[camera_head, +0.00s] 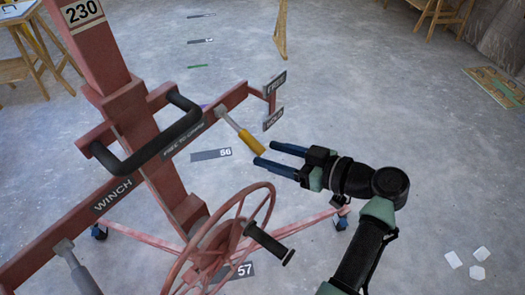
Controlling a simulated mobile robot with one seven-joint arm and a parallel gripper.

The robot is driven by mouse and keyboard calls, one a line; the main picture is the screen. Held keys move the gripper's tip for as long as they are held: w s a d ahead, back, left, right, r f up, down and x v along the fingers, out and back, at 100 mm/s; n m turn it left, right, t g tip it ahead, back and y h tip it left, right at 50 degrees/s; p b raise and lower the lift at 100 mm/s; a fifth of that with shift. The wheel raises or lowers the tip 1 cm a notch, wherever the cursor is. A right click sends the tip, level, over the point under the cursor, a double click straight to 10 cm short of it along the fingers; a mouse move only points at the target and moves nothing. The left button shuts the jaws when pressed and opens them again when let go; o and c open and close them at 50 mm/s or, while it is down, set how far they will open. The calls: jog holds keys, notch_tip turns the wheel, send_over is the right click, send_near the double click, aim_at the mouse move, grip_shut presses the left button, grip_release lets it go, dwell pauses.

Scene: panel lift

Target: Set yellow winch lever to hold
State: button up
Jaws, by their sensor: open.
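The red panel lift (125,120) stands at the left, with a crossbar marked "WINCH". The yellow winch lever (252,142) has a grey shaft and a yellow grip, and hangs from the right part of the crossbar, slanting down to the right. A "HOLD" plate (273,115) and a "FREE" plate (277,86) are on a bracket above and right of it, "FREE" higher. My gripper (263,154) is open, with its blue fingertips at the lower end of the yellow grip. I cannot tell whether they touch it.
A black handle bar (150,145) sticks out from the mast. A second grey lever (77,270) is at lower left. Lift legs spread over the floor. White scraps (478,254) lie at lower right.

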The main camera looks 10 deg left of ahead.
jog(key=b+v, duration=0.1)
jog(key=v, duration=0.8)
jog(key=shift+d, duration=0.25)
jog(key=shift+s, duration=0.1)
jog(key=w+a+r+m+t+h+p, duration=0.1)
jog(key=w+r+m+t+h+p, duration=0.25)
jog(key=r, duration=0.85)
jog(key=w+a+r+m+t+h, duration=0.1)
jog(key=w+r+m+t+h, duration=0.35)
jog(key=r, duration=0.75)
jog(key=s+a+r+m+t+h+p, duration=0.1)
jog(key=s+r+t, duration=0.5)
jog(key=r, duration=0.7)
jog(key=s+a+r+m+t+h+p, duration=0.1)
jog(key=s+a+r+m+t+h, duration=0.1)
jog(key=s+r+t, duration=0.4)
jog(key=s+a+r+h, duration=0.1)
jog(key=s+r, duration=0.3)
jog(key=r, duration=0.3)
jog(key=shift+s+a+r+t+h, duration=0.2)
jog(key=shift+s+r+t+h, duration=0.1)
jog(key=shift+s+h, duration=0.1)
